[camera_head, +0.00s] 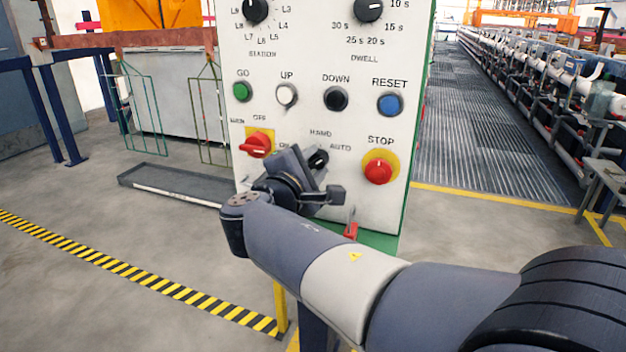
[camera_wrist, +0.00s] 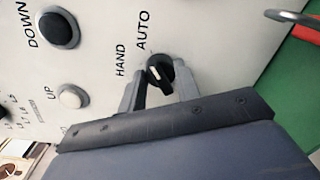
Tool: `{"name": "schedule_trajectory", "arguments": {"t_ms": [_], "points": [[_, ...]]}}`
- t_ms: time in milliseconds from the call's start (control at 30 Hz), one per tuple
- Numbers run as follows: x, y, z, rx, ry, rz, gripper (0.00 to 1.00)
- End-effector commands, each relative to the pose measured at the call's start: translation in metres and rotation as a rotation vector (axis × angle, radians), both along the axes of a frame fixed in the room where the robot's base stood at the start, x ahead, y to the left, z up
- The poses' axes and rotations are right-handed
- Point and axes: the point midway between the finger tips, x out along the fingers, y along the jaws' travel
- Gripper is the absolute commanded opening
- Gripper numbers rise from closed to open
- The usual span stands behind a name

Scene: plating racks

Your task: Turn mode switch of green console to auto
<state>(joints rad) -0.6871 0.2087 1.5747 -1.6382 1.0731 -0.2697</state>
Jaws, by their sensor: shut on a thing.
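The green console (camera_head: 416,150) has a white front panel and a green edge. Its mode switch (camera_head: 319,158) is a black knob low on the panel, with HAND above it and AUTO to its upper right. In the wrist view the mode switch (camera_wrist: 160,70) shows a short white mark, but I cannot tell for sure which label it points at. My gripper (camera_head: 311,166) is at the panel, its fingers shut on the knob from both sides. In the wrist view my gripper (camera_wrist: 160,84) has one finger on each side of the knob. My gripper hides part of the knob in the head view.
A red STOP button (camera_head: 378,171) is close right of the switch, and a red rotary switch (camera_head: 256,145) is to the left. Reset (camera_head: 390,104), down (camera_head: 336,98) and up (camera_head: 287,95) buttons are above. A red-handled part (camera_head: 351,230) sticks out below.

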Motion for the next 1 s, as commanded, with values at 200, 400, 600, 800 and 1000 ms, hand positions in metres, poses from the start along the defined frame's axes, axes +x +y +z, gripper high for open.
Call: {"name": "schedule_trajectory", "arguments": {"t_ms": [200,400,600,800,1000], "points": [[-0.0001,-0.0004,-0.0031,0.104,-0.037,0.0,0.09],[0.0,-0.0004,-0.002,0.15,-0.052,-0.001,0.09],[-0.0001,-0.0004,-0.001,0.167,-0.057,-0.001,0.09],[-0.0001,-0.0005,-0.0009,0.167,-0.057,-0.001,0.09],[-0.0001,-0.0005,-0.0009,0.166,-0.057,-0.001,0.39]]}}
